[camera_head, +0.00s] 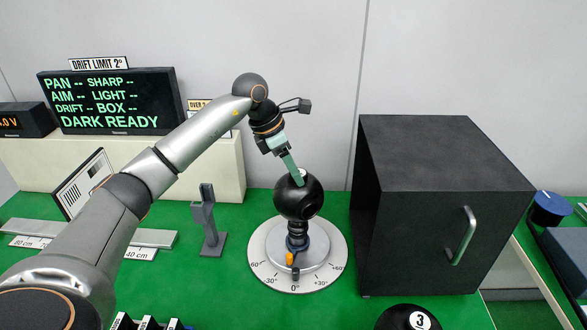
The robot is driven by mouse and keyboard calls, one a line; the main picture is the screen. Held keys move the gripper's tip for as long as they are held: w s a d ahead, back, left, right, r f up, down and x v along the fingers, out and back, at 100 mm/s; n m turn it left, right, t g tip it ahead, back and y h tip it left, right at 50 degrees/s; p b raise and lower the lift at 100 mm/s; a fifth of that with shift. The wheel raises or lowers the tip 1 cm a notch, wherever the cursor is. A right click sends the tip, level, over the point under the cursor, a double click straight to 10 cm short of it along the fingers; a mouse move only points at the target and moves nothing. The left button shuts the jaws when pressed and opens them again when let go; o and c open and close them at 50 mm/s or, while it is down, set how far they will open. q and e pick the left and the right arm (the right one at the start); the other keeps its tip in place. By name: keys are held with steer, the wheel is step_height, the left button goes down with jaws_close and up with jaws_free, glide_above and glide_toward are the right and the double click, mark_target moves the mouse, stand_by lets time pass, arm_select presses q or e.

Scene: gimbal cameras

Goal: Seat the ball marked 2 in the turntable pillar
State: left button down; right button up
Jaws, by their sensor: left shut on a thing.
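A black ball (299,199) with a white patch on top stands over the short dark pillar (297,237) of the turntable (267,272). No number can be read on it from here. My left gripper (295,177) reaches down from above and is shut on the ball's upper part. The ball appears to rest on or just above the pillar top; I cannot tell which. The turntable is a white disc with angle marks and an orange piece at the pillar's foot. My right gripper is not in view.
A large black box (417,210) with a handle stands right of the turntable. A ball marked 3 (409,318) sits at the front. A grey stand (208,225) and a rail (150,238) with cm labels are left. A sign (108,102) reads DARK READY.

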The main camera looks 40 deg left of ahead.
arm_select(q)
steer(key=shift+r, duration=0.1)
steer(key=shift+f+b, duration=0.55)
steer(key=shift+f, duration=0.55)
steer(key=shift+c, duration=2.2)
jaws_free()
steer(key=shift+o, duration=1.1)
steer(key=shift+f, duration=0.1)
steer(key=v, duration=1.2)
steer(key=shift+r+b, duration=0.35)
steer(key=shift+s, duration=0.1)
